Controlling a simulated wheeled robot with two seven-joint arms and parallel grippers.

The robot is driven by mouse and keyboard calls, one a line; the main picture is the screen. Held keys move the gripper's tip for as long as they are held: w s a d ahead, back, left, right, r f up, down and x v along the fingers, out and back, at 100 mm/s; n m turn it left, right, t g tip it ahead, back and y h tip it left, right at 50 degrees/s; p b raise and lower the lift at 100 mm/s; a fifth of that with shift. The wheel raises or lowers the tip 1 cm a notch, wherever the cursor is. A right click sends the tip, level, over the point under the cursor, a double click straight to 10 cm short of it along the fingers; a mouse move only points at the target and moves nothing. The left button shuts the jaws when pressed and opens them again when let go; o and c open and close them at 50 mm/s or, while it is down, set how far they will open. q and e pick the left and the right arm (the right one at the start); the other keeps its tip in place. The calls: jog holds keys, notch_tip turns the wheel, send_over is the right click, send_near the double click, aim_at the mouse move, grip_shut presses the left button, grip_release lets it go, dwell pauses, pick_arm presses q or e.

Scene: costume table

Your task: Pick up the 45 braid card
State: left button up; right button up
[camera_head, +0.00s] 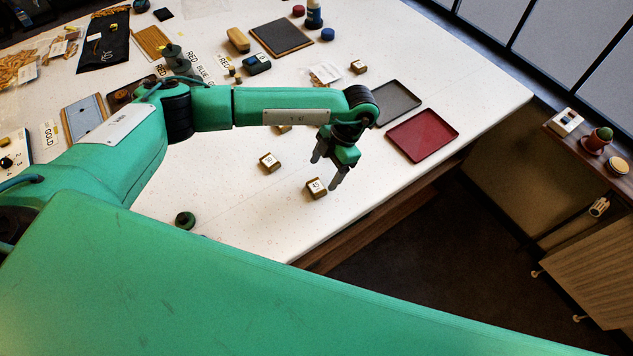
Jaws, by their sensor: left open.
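A small gold-brown braid card (316,188) with a white number label lies on the white table near its front edge. A similar card (269,162) lies further left and slightly back. Their numbers are too small to read surely, so I cannot tell which one is 45. My left gripper (325,173) points down with its dark fingers apart and nothing seen between them. It is close beside and above the nearer card; whether it touches the card cannot be told. A third such block (284,128) is partly hidden behind my left forearm. My right gripper is out of view.
A red tray (423,135) and a dark grey tray (393,104) lie right of the gripper. Another gold block (358,67) is behind. The white table (262,225) is clear around the two nearer cards.

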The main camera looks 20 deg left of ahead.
aim_at(316, 186)
pick_arm(q)
jog(key=shift+s+a+f+p, duration=0.15)
jog(key=shift+s+f+p, duration=0.3)
jog(key=shift+p, duration=0.3)
jog(key=p+x, duration=0.1)
jog(key=x, duration=0.1)
jog(key=p+x, duration=0.1)
jog(key=x, duration=0.1)
jog(key=shift+w, duration=0.25)
jog(key=shift+f, duration=0.25)
jog(key=shift+c, duration=0.6)
jog(key=c, duration=0.9)
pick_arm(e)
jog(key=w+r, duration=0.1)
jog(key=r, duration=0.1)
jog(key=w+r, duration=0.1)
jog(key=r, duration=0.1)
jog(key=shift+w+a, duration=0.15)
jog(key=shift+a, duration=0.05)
